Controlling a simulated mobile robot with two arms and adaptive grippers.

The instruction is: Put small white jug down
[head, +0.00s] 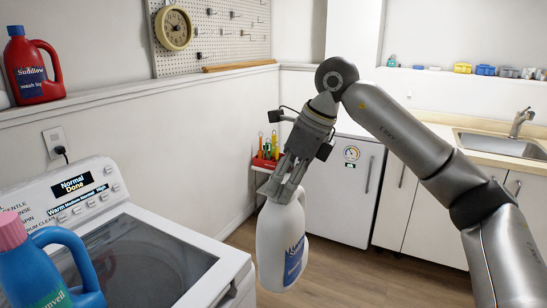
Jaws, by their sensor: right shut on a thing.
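The small white jug (278,248) hangs upright below my right gripper (287,190), with a blue label on its side. The right gripper points down and is shut on the top of the jug, around its neck or handle. The fingers hide that part, so I cannot tell which. The jug is held in the air just right of the washing machine, in front of the floor. My left gripper is not in view.
A washing machine (223,268) with a dark lid stands at the left. A blue jug with a pink cap (45,265) is at the near left. A red jug (33,70) stands on the ledge. A sink counter (440,127) is at the right. Wooden floor is open below.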

